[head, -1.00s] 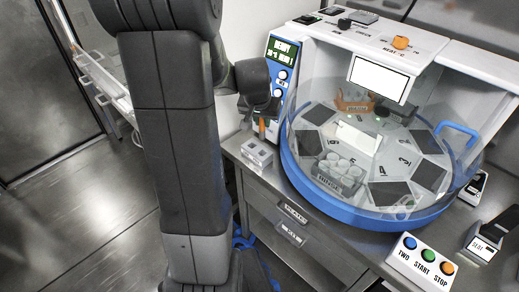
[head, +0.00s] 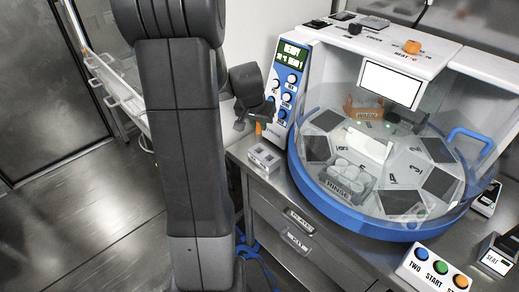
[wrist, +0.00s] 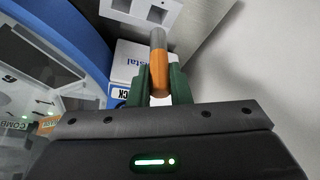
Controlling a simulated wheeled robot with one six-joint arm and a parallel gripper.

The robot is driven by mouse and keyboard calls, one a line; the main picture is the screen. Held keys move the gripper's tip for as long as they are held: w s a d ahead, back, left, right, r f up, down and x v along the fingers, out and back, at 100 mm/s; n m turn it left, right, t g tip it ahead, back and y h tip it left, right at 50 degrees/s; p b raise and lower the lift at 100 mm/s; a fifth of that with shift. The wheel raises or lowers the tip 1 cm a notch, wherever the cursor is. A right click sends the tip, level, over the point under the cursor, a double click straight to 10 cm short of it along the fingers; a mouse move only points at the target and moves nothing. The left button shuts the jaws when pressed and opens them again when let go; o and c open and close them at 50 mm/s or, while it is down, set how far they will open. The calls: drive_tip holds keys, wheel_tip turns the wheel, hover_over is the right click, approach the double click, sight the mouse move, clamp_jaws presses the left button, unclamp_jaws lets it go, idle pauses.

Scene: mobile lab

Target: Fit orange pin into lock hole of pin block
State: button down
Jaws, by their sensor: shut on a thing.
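My gripper (wrist: 152,88) is shut on the orange pin (wrist: 159,70), which sits between its green fingers. The pin has a grey end pointing toward the pin block (wrist: 143,12), a light block with dark square openings at the top of the wrist view. In the head view, my gripper (head: 256,120) holds the orange pin (head: 258,129) above and slightly left of the pin block (head: 265,157) on the bench corner. The pin looks apart from the block. I cannot tell which opening is the lock hole.
A round clear-domed machine with a blue rim (head: 350,212) stands right of the block. Its control panel (head: 288,75) rises close behind my gripper. A button box (head: 436,266) is at the front right. A white lettered box (wrist: 128,60) lies beside the pin in the wrist view.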

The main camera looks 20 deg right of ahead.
sight(258, 136)
drive_tip(key=shift+f, duration=3.5)
drive_tip(key=shift+f+b, duration=0.2)
drive_tip(key=shift+b, duration=0.2)
drive_tip(key=c, duration=1.3)
unclamp_jaws()
drive_tip(key=shift+c, duration=0.2)
drive_tip(key=shift+r, duration=0.2)
drive_tip(key=shift+r, duration=0.25)
drive_tip(key=v, duration=1.1)
drive_tip(key=shift+s+r+p, duration=0.15)
drive_tip(key=shift+r+p, duration=0.05)
drive_tip(key=shift+p, duration=0.15)
